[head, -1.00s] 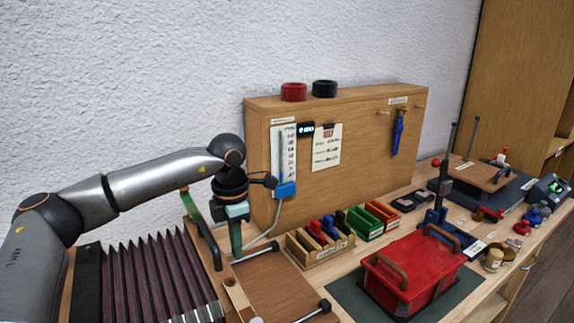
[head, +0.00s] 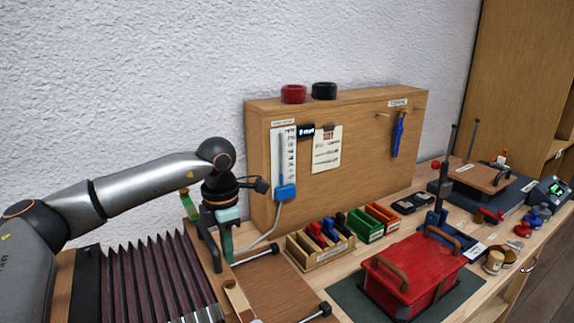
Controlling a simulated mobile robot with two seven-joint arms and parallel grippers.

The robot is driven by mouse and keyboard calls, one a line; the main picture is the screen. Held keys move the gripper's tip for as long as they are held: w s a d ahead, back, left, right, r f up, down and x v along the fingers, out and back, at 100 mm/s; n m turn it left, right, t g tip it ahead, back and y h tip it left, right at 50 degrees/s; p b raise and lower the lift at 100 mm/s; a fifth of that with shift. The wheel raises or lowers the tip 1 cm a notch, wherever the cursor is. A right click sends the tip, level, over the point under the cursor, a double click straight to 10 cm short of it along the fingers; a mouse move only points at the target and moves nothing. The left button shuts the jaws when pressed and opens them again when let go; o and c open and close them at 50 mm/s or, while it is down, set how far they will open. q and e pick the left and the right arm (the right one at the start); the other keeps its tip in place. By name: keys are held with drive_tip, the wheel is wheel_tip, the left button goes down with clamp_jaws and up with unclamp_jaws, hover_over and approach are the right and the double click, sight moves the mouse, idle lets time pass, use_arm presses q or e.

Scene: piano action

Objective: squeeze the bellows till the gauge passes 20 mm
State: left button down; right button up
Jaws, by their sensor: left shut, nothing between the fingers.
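The bellows (head: 150,275), with dark maroon pleats, lie at the lower left and are cut off by the bottom edge. A wooden end board with a dark handle (head: 209,240) stands at their right end. My left gripper (head: 227,256) is shut and empty, pointing down right beside this handle. In the picture it overlaps the handle, and I cannot tell whether they touch. The gauge (head: 283,165) is a white scale with a blue column on the upright wooden panel, with a blue block at its foot. Its marks are too small to read. My right gripper is not in view.
A hose runs from the gauge's foot to behind my gripper. A block rack (head: 320,255), green and orange bins and a red box (head: 415,275) fill the bench to the right.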

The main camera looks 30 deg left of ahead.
use_arm(q)
drive_tip(key=shift+s+a+f, duration=0.1)
drive_tip(key=shift+s+a, duration=0.15)
drive_tip(key=shift+s, duration=0.2)
drive_tip(key=shift+s+a, duration=0.2)
drive_tip(key=shift+s, duration=0.25)
idle(1.9)
drive_tip(key=shift+s+p, duration=0.1)
drive_tip(key=shift+p, duration=0.35)
idle(2.4)
idle(0.4)
drive_tip(key=shift+w+d+p, duration=0.35)
drive_tip(key=shift+w+d, duration=0.05)
drive_tip(key=shift+w, duration=0.4)
drive_tip(key=shift+w+d+p, duration=0.3)
drive_tip(key=shift+w+d, duration=0.05)
drive_tip(key=shift+w, duration=0.45)
